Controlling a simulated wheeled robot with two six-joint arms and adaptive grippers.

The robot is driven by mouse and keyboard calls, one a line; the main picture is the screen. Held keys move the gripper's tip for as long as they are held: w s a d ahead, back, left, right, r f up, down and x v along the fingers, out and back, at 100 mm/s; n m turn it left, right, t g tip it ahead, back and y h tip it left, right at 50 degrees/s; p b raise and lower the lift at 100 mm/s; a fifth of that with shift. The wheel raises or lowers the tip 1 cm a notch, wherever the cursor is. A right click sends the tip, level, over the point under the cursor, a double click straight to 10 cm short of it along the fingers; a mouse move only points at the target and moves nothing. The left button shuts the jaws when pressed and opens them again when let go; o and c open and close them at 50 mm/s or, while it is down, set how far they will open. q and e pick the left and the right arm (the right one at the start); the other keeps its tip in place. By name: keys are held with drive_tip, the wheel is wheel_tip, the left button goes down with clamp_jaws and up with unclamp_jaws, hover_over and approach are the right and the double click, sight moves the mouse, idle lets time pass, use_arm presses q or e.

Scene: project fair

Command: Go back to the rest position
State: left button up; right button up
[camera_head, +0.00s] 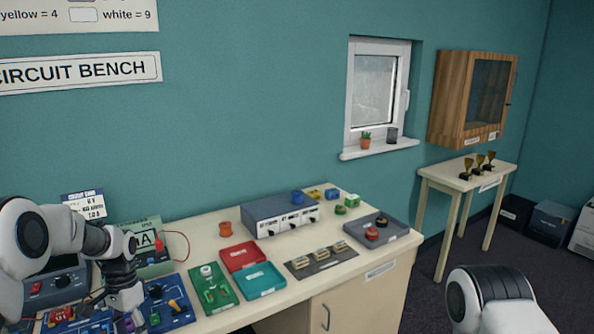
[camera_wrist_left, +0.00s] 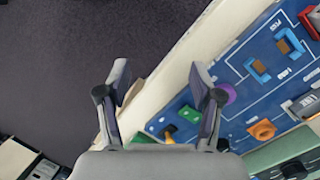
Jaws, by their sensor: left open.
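My left arm comes in from the left in the head view. Its gripper (camera_head: 128,308) is low over the blue circuit board (camera_head: 178,314) at the near left of the bench. In the left wrist view the fingers (camera_wrist_left: 158,78) are spread apart with nothing between them. They are above the front edge of the bench, with dark floor beyond. The blue board (camera_wrist_left: 240,95) with its coloured parts lies to the right of the fingers. Of my right arm only a white and black link shows at the lower right of the head view; its gripper is out of frame.
The bench (camera_head: 190,258) also holds a green board (camera_head: 214,290), a red tray (camera_head: 243,256), a teal tray (camera_head: 261,280), a grey box (camera_head: 281,217) and a grey tray (camera_head: 374,234). A side table (camera_head: 459,179) with trophies stands at right. Open floor lies between.

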use_arm(q)
drive_tip(key=s+d+f+g, duration=0.2)
drive_tip(key=s+d+f, duration=0.3)
drive_tip(key=s+f, duration=0.65)
drive_tip(key=s+d+f+g, duration=0.1)
drive_tip(key=s+d+f, duration=0.4)
drive_tip(key=s+f, duration=0.65)
drive_tip(key=s+d+r+n+t, duration=0.1)
drive_tip(key=s+n, duration=0.1)
drive_tip(key=s, duration=0.6)
drive_tip(key=s+d+r+n+t, duration=0.1)
drive_tip(key=s+d+t, duration=0.1)
drive_tip(key=s, duration=0.6)
drive_tip(key=w+t, duration=0.1)
drive_tip(key=w+n+t, duration=0.1)
drive_tip(key=w, duration=0.1)
drive_tip(key=w+n, duration=0.1)
drive_tip(key=shift+w+a+t+b, duration=0.3)
drive_tip(key=shift+a+t+b, duration=0.1)
